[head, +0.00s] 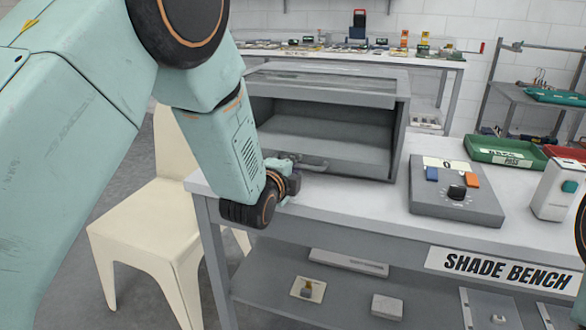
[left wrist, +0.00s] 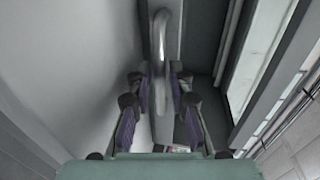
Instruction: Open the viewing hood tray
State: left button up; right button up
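The viewing hood (head: 402,120) is a grey box with an open front on the bench, its inside empty as far as I see. A grey bar handle (head: 316,163) sits low at its front, on what looks like the tray's front (head: 355,168). My left gripper (head: 294,172) is at the left part of this handle, partly hidden by my wrist. In the left wrist view the handle (left wrist: 161,50) runs between the two purple-padded fingers (left wrist: 160,95). The fingers are apart, with narrow gaps beside the bar. My right gripper is out of view.
A grey control box (head: 455,205) with a knob and blue and orange switches stands right of the hood. A white device (head: 556,190) and a green tray (head: 505,152) lie farther right. A cream chair (head: 150,225) stands left of the bench.

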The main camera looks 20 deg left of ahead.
pick_arm(q)
jog(key=shift+c, duration=0.3)
grip_shut()
jog(key=shift+s, duration=0.15)
dwell(0.4)
